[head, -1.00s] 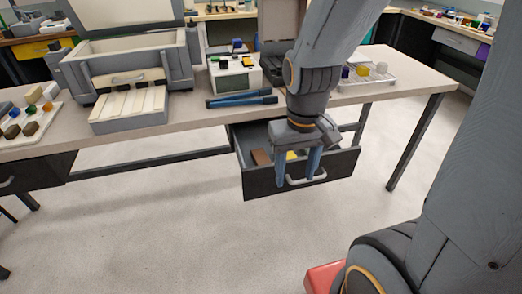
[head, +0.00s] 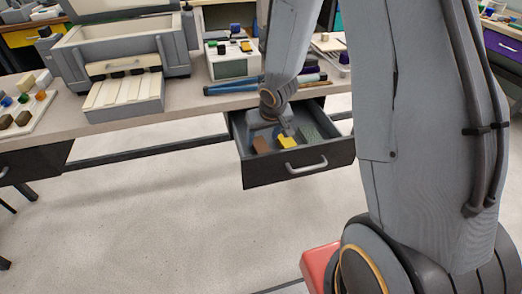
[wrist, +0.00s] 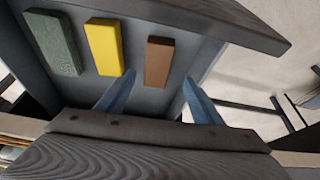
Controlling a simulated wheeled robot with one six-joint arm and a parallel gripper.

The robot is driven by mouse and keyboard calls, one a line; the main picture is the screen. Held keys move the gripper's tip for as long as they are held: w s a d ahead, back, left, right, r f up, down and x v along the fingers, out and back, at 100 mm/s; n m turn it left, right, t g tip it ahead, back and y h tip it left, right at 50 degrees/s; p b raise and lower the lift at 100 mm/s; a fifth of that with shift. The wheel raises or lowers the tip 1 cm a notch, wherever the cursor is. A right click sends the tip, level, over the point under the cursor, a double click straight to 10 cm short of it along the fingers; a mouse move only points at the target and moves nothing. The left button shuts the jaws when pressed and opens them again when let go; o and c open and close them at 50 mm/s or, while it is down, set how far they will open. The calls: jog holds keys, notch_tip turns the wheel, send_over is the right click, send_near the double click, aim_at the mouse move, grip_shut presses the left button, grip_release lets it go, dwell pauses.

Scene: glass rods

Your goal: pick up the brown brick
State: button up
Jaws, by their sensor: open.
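The brown brick (wrist: 159,61) lies in the open drawer (head: 262,173), at the right end of a row of bricks in the wrist view. In the head view the brown brick (head: 261,145) is at the left of the drawer. My gripper (wrist: 152,90) is open and empty, its two blue fingertips apart just short of the brown brick, one toward each side of it. In the head view the gripper is partly hidden by my arm and the drawer. I cannot tell its exact height above the drawer floor.
A yellow brick (wrist: 104,46) and a green-grey brick (wrist: 53,42) lie beside the brown one in the drawer. The drawer's dark front (wrist: 205,16) and side walls stand close around my gripper. The tabletop (head: 190,106) overhangs behind, carrying boxes and blue rods.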

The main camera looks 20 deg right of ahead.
aim_at(262, 146)
jog(key=shift+d+b+x, duration=0.15)
jog(key=shift+b+x, duration=0.85)
jog(key=shift+x, duration=0.7)
jog(key=shift+d+b+x, duration=0.15)
jog(key=shift+b+x, duration=0.85)
jog(key=shift+x, duration=0.7)
jog(key=shift+s, duration=0.1)
jog(key=shift+r, duration=0.1)
jog(key=c, duration=1.3)
